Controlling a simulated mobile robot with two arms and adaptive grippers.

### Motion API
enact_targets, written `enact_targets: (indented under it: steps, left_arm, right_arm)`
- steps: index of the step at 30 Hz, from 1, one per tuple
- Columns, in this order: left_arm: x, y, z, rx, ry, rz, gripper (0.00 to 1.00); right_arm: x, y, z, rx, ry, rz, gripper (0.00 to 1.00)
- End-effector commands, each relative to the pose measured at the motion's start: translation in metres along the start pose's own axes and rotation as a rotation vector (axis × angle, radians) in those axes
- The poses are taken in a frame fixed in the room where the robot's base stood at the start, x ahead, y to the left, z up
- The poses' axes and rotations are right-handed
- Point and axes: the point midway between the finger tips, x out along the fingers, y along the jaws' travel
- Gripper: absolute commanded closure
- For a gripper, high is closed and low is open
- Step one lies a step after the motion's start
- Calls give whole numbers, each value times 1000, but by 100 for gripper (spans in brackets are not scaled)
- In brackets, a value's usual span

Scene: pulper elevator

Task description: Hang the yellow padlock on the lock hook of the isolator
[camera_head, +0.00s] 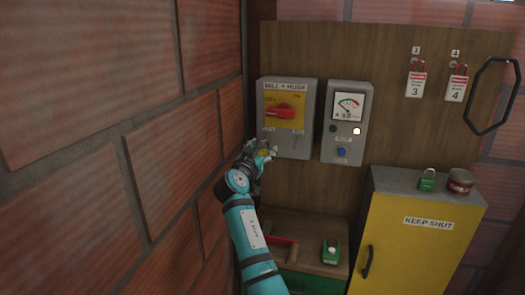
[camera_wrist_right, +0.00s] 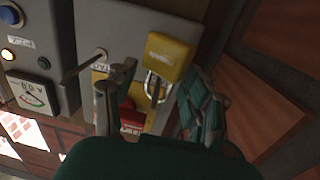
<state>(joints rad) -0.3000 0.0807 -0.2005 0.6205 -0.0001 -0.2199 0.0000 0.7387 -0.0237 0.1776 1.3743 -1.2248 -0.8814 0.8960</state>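The yellow padlock (camera_wrist_right: 170,58) shows in the right wrist view with its metal shackle (camera_wrist_right: 153,88) towards the bottom of the picture. In the head view it is a small yellow patch (camera_head: 264,150) beside my right gripper (camera_head: 267,152). My right gripper's fingers (camera_wrist_right: 160,88) stand apart on either side of the shackle, with a gap to the left finger; the right finger is close to the padlock body. The isolator (camera_head: 288,141) is the grey box with a yellow plate and red handle. Whether the shackle is around its lock hook I cannot tell. My left gripper is out of view.
A grey meter box (camera_head: 346,125) stands right of the isolator. Two numbered red padlocks (camera_head: 416,84) hang on the board. A green padlock (camera_head: 427,179) and a red tin (camera_head: 460,182) stand on the yellow cabinet (camera_head: 415,240). A brick wall is close on the left.

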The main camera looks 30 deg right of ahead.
Motion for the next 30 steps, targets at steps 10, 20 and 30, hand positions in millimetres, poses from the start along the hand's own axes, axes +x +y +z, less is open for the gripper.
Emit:
enact_targets:
  steps: [10, 20, 30]
  left_arm:
    - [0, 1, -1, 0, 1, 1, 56]
    - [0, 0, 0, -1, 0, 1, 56]
    - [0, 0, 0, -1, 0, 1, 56]
  right_arm:
    - [0, 0, 1, 0, -1, 0, 29]
    - [-36, -1, 2, 3, -3, -3, 29]
    - [-103, 0, 1, 0, -1, -2, 29]
